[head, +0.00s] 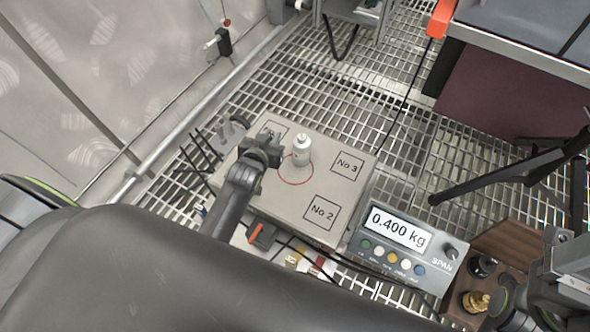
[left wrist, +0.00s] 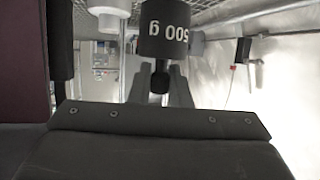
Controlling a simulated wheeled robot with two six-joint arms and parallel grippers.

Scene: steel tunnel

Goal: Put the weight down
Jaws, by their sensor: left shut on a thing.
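A dark weight marked 500 g (left wrist: 165,28) is gripped by its narrow knob between the fingers of my left gripper (left wrist: 160,85). In the head view my left gripper (head: 264,150) is over the square at the far left corner of the grey platform (head: 227,180), largely covering that square and the weight. I cannot tell whether the weight touches the platform. A white weight (head: 301,151) stands upright in the red circle, right of my left gripper. My right arm shows at the lower right, but its fingertips are not visible.
The squares No 2 (head: 322,212) and No 3 (head: 347,164) are bare. A display (head: 400,232) reads 0.400 kg. A wooden box (head: 512,243) with dark and brass pieces is at the lower right. A black tripod leg (head: 490,183) crosses the grating at right.

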